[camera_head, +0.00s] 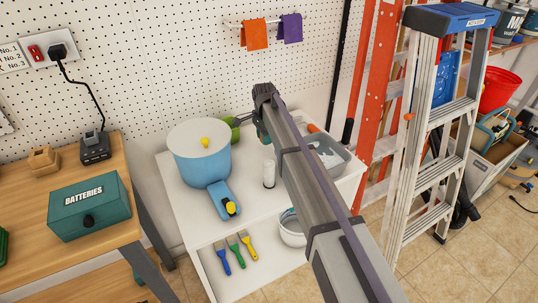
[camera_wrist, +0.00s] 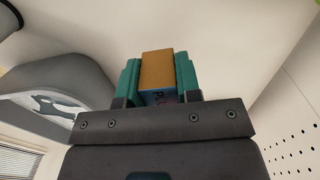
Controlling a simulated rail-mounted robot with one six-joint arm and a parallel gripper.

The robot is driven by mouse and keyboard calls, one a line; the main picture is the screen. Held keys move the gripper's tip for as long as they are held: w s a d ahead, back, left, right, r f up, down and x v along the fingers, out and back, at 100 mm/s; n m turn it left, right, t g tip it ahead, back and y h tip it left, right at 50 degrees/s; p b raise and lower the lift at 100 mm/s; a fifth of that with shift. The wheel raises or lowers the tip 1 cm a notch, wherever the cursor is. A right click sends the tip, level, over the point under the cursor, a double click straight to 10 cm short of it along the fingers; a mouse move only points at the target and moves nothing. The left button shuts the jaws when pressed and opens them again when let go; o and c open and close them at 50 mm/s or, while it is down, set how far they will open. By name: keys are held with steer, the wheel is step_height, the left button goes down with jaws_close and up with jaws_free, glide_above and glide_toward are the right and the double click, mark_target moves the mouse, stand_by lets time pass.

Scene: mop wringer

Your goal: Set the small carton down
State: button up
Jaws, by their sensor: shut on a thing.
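The small carton (camera_wrist: 158,70) shows in the wrist view, with a tan-orange top face and a blue side bearing partly hidden lettering. My gripper (camera_wrist: 158,75) has its two teal fingers shut on it, one on each side. In the head view my gripper (camera_head: 259,131) is over the back of the white table (camera_head: 185,218), right of the blue tub; the carton is hidden there behind my arm. White surface fills the wrist view's background around the carton. I cannot tell whether the carton touches it.
The blue tub (camera_head: 200,160) with a pale lid and yellow knob stands left of my gripper. A grey basin (camera_head: 338,164) is to the right. A white cylinder (camera_head: 268,174) stands in front. A pegboard (camera_head: 170,60) rises behind.

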mark_target(265, 150)
step_height(265, 150, down, 4)
steer(key=b, duration=0.3)
steer(key=shift+b, duration=0.4)
steer(key=shift+r+p, duration=0.25)
steer(key=shift+p, duration=0.05)
steer(key=shift+f+b, duration=0.3)
steer(key=o, duration=0.9)
steer(key=shift+r, duration=0.1)
step_height(265, 150, up, 13)
steer(key=p, duration=1.3)
steer(key=shift+f, duration=0.25)
